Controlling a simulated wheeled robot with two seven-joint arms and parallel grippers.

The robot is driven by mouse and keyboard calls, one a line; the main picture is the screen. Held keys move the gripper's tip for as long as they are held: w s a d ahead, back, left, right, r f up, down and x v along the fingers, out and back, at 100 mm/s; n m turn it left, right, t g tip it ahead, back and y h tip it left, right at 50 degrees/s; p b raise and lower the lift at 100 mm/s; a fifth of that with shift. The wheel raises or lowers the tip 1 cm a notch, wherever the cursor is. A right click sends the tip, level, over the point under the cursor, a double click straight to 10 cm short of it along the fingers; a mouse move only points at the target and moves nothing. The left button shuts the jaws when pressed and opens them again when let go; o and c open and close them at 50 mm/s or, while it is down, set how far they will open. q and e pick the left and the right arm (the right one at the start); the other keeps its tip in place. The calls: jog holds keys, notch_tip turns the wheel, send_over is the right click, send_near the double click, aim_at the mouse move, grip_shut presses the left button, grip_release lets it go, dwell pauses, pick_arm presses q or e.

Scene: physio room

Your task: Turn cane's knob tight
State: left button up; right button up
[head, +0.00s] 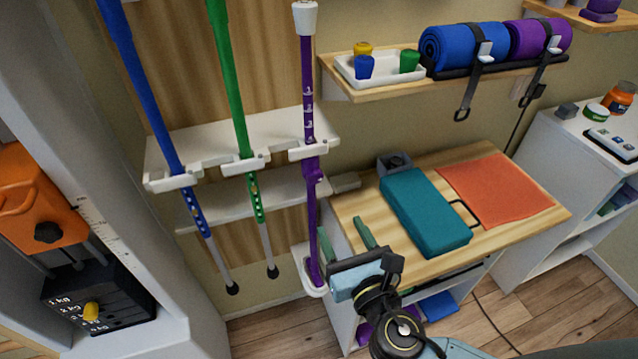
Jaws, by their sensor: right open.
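The purple cane (307,130) stands upright in the rack, with a white top and white numbers down its shaft. Its purple knob (317,176) sticks out from a collar just below the rack's upper holder. The lower end stands in a white foot holder (313,290). My right gripper (341,213) has green fingers and is open and empty. It is below and right of the knob, apart from it, with its left finger close beside the lower shaft. I cannot tell how tight the knob is. My left gripper is not in view.
A blue cane (141,75) and a green cane (230,75) hang left in the white rack (200,145). A wooden-topped table (460,158) with a teal case (424,212) and an orange cloth (495,187) stands right of my gripper. A wall shelf (365,94) is above.

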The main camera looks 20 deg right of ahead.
aim_at(317, 181)
jog(key=w, duration=1.3)
jog(key=shift+w+a, duration=0.1)
jog(key=shift+a, duration=0.1)
jog(key=shift+c, duration=0.4)
jog(key=c, duration=0.9)
